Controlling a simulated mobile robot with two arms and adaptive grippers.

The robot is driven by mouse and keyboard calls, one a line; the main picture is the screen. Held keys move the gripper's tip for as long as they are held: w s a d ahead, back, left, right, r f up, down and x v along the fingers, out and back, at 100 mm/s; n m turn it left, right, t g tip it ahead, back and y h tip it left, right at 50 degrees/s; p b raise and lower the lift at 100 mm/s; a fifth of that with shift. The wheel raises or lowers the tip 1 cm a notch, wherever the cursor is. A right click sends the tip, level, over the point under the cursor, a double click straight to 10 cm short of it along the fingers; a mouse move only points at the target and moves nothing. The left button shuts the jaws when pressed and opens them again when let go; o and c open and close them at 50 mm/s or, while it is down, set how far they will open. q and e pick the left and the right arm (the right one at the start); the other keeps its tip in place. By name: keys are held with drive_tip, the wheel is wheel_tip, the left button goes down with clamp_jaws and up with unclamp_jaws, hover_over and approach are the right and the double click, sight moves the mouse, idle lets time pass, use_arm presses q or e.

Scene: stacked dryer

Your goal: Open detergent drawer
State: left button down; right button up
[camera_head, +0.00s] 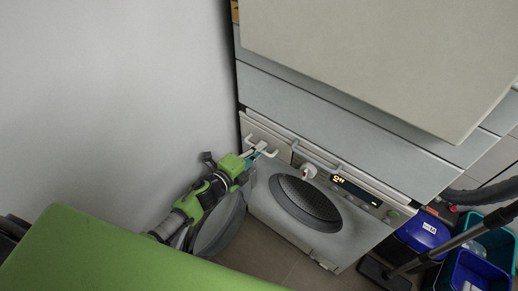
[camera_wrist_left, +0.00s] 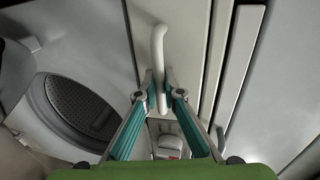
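The drawer looks flush with the front. My left gripper (camera_head: 260,148) reaches in from the lower left to this handle. In the left wrist view, the handle (camera_wrist_left: 158,45) runs between the teal fingers, whose tips close in on it from both sides. My left gripper looks shut on it. My right gripper is in neither view.
An open round door (camera_head: 222,226) stands beside my left arm, near the grey wall (camera_head: 110,90). A large pale panel (camera_head: 380,55) juts out above the machine. Blue bins (camera_head: 424,231) and a vacuum head (camera_head: 382,272) are at the right.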

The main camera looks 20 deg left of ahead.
use_arm(q)
drive_tip(key=f+v, duration=0.3)
drive_tip(key=v, duration=1.2)
drive_tip(key=shift+s, duration=0.3)
drive_tip(key=shift+a+f, duration=0.1)
drive_tip(key=c, duration=2.4)
unclamp_jaws()
drive_tip(key=shift+c, duration=0.2)
drive_tip(key=v, duration=1.2)
